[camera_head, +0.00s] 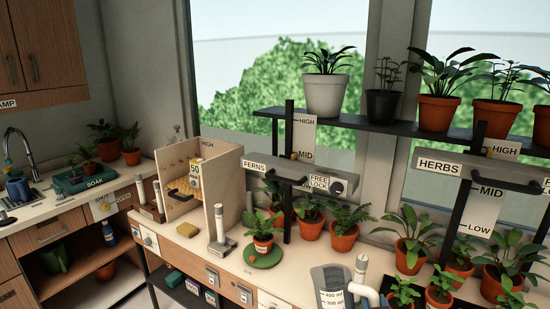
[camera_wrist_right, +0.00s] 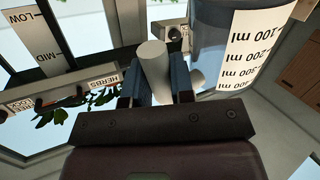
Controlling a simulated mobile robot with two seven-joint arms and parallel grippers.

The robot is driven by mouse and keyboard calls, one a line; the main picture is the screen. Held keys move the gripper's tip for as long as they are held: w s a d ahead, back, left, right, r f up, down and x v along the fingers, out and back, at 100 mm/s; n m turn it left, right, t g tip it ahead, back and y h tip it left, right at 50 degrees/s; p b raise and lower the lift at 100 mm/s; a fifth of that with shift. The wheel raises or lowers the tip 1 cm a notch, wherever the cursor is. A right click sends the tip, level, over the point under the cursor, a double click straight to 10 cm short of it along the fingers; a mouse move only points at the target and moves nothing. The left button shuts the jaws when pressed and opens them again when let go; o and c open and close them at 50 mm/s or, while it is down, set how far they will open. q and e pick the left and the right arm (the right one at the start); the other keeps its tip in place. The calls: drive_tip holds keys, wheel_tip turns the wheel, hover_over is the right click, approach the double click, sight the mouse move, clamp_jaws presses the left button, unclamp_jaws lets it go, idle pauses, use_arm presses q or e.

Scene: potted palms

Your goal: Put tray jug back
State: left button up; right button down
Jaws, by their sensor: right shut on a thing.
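A grey-blue measuring jug (camera_head: 328,282) with a white millilitre scale is at the bottom middle of the head view, partly cut off by the frame edge. In the right wrist view the jug (camera_wrist_right: 232,45) is at the upper right, its scale upside down in the picture. My right gripper (camera_wrist_right: 154,82) is shut on the jug's pale round handle (camera_wrist_right: 153,62), which stands between the two dark fingers. The green SOAK tray (camera_head: 100,180) is on the left counter and holds small potted plants. My left gripper is not in view.
Several potted plants crowd the bench right of the jug, below the HERBS rack (camera_head: 465,168). A plant on a green saucer (camera_head: 263,258) stands left of it. A wooden HIGH stand (camera_head: 228,180) and yellow sponge (camera_head: 187,230) are farther left. A sink tap (camera_head: 20,150) is at far left.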

drive_tip(key=shift+s+d+f+n+y+b, duration=0.45)
drive_tip(key=shift+s+n+y, duration=0.2)
drive_tip(key=shift+y, duration=0.25)
drive_tip(key=shift+r, duration=0.1)
drive_tip(key=shift+d, duration=0.1)
